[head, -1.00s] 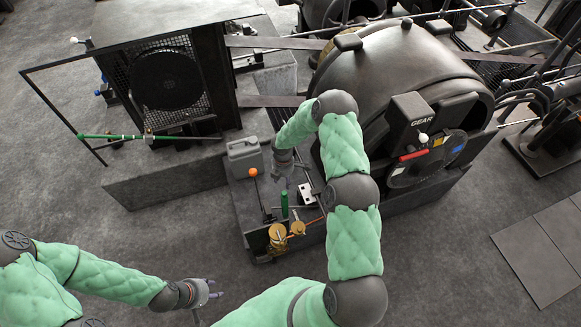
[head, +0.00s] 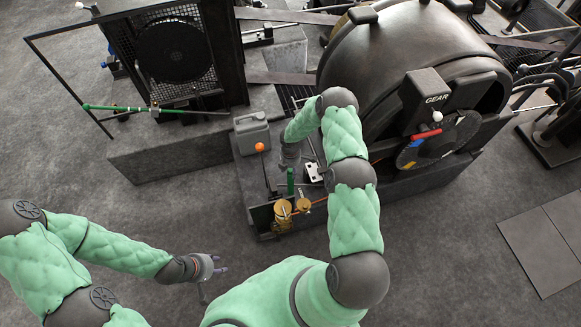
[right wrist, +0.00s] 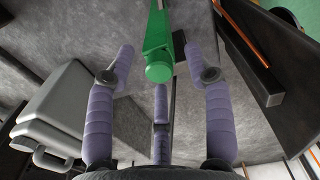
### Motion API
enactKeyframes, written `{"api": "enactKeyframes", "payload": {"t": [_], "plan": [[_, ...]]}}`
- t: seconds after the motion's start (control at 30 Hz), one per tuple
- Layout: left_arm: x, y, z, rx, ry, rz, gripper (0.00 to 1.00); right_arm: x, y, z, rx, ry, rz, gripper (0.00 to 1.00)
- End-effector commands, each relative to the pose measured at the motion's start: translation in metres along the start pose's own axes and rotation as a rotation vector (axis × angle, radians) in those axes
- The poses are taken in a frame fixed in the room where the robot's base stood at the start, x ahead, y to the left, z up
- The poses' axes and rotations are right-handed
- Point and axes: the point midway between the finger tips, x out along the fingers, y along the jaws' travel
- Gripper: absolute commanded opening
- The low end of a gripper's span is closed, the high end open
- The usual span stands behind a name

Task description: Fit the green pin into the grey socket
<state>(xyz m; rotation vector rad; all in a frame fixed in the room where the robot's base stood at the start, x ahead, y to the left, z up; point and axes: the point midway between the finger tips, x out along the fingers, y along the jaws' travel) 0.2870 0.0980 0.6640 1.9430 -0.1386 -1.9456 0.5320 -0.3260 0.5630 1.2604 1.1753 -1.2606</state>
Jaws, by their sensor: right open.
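The green pin (head: 290,181) stands upright on the low bench, just behind the brass parts. In the right wrist view the pin (right wrist: 158,66) points its rounded end at the camera, between and beyond my open fingers. My right gripper (head: 290,162) is above the pin in the head view; in the wrist view its purple fingers (right wrist: 159,88) are spread and hold nothing. A pale grey block with dark holes (head: 313,172) sits right of the pin; I cannot tell whether it is the grey socket. My left gripper (head: 218,266) hangs over bare floor, its grip unclear.
A grey canister (head: 252,133) and an orange-knobbed lever (head: 260,147) stand left of the pin. Brass cylinders (head: 284,213) stand in front. The large dark drum housing (head: 385,70) with its GEAR box (head: 428,97) is close on the right. The floor in front is clear.

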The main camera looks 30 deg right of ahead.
Motion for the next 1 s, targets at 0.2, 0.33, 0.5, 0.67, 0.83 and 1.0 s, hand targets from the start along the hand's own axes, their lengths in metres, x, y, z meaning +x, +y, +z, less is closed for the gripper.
{"api": "enactKeyframes", "payload": {"t": [0.2, 0.33, 0.5, 0.67, 0.83, 1.0], "plan": [[0.000, 0.000, 0.000, 0.000, 0.000, 0.000, 0.40, 0.000, 0.000, 0.000, 0.001, 0.000, 0.000, 0.53], [0.000, 0.000, 0.000, 0.000, 0.000, 0.000, 0.40, 0.000, 0.000, 0.000, 0.001, 0.000, 0.000, 0.24], [0.000, 0.000, 0.000, 0.000, 0.000, 0.000, 0.40, 0.000, 0.000, 0.000, 0.000, 0.000, 0.000, 0.00], [0.000, 0.000, 0.000, 0.000, 0.000, 0.000, 0.40, 0.000, 0.000, 0.000, 0.000, 0.000, 0.000, 0.00], [-0.003, 0.001, 0.000, 0.000, 0.000, 0.000, 0.40, -0.006, 0.000, 0.000, 0.000, 0.000, 0.000, 0.00], [-0.008, 0.003, 0.000, 0.000, 0.000, 0.000, 0.40, -0.015, 0.000, 0.000, 0.000, 0.000, 0.000, 0.00]]}}
